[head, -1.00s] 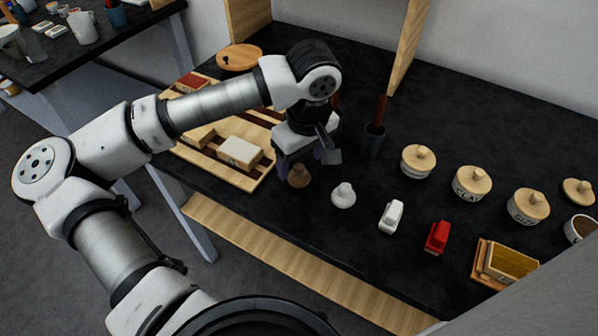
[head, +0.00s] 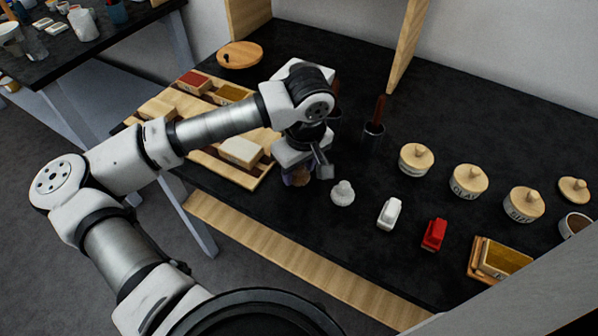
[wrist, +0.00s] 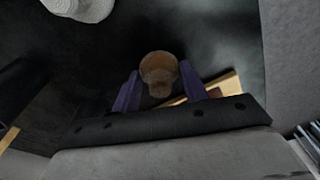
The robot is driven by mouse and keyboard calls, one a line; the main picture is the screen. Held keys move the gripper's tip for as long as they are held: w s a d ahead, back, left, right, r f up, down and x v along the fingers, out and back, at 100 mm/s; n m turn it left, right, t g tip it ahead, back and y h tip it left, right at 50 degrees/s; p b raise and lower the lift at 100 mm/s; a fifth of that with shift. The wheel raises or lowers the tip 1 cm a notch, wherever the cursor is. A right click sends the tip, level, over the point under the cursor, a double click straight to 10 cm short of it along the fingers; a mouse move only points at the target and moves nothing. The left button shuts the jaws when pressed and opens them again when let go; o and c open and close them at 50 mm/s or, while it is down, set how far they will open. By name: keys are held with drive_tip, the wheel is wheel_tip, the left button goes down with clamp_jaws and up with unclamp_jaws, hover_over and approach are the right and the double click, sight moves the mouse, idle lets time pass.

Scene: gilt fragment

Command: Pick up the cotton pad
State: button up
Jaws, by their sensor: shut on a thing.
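A small brown round pad with a knob (head: 297,179) is between the fingers of my gripper (head: 300,171) at the worktop's front part. In the wrist view the brown pad (wrist: 158,64) sits between the two purple fingertips of my gripper (wrist: 160,78), which is shut on it. I cannot tell whether it still touches the worktop. A white pad of like shape (head: 342,193) stands just right of my gripper, apart from it. Its woven, cotton-like surface shows at the top left of the wrist view (wrist: 82,7).
A slatted wooden rack (head: 262,176) with blocks is left of my gripper. A white block (head: 390,213), a red block (head: 435,234) and lidded jars (head: 416,160) stand to the right.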

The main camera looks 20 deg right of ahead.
drive_tip(key=shift+r, duration=0.1)
wheel_tip(320, 180, up, 20)
drive_tip(key=b, duration=0.2)
drive_tip(key=shift+b, duration=0.35)
drive_tip(key=shift+o, duration=1.4)
drive_tip(key=shift+c, duration=1)
drive_tip(key=shift+s, duration=0.1)
